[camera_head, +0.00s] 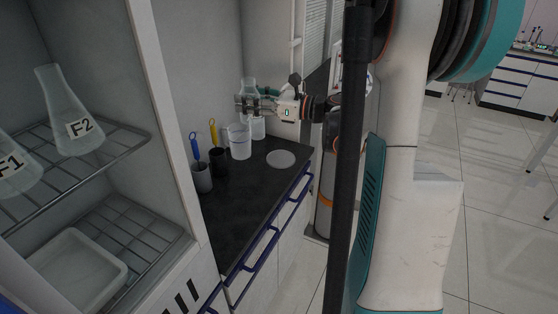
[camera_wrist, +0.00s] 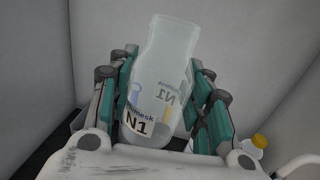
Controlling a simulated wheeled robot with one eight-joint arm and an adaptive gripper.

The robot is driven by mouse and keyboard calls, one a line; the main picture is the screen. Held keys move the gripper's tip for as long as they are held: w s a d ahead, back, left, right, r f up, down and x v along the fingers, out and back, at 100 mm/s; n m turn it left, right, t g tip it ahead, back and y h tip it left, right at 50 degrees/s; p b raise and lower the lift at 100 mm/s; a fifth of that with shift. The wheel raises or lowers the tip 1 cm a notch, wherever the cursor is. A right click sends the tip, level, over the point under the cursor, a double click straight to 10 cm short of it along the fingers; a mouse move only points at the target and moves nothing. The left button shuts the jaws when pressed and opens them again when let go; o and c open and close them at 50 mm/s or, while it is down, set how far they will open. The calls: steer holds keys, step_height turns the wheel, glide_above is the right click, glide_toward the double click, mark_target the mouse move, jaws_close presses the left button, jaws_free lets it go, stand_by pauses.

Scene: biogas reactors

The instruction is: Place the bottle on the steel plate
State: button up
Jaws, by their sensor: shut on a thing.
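The clear bottle (camera_wrist: 160,70), labelled N1, is between the two fingers of my gripper (camera_wrist: 163,100) in the wrist view. My gripper is shut on it. In the head view the bottle (camera_head: 257,126) stands about upright at the back of the dark bench, and my gripper (camera_head: 254,104) reaches it from the right. I cannot tell whether the bottle's base touches the bench. The steel plate (camera_head: 281,159) is a pale round disc lying on the bench, in front of the bottle and a little to its right. Nothing is on it.
A clear beaker (camera_head: 239,142) stands just left of the bottle. Two dark cups (camera_head: 203,178) with blue and yellow handled tools are farther left on the bench (camera_head: 232,205). A cabinet with flasks on wire racks (camera_head: 110,150) fills the left side.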

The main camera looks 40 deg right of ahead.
steer(key=s+d+f+m+t+h+b, duration=0.1)
steer(key=s+d+f+m+h, duration=0.2)
steer(key=d+f+h, duration=0.35)
steer(key=s+d+f+m+h, duration=0.3)
steer(key=d+f, duration=0.5)
steer(key=d, duration=0.4)
steer(key=s+d+f+m+t+h+b, duration=0.1)
steer(key=s+d+f+m+h, duration=0.2)
steer(key=d+f, duration=0.55)
steer(key=h+b, duration=0.1)
steer(key=b, duration=0.4)
glide_above(281, 159)
steer(key=f, duration=0.1)
step_height(281, 159, down, 6)
steer(key=b, duration=0.2)
steer(key=shift+d+r+b, duration=0.1)
steer(key=shift+r+b, duration=0.15)
steer(key=shift+b, duration=0.1)
steer(key=shift+w+f, duration=0.1)
steer(key=shift+f, duration=0.05)
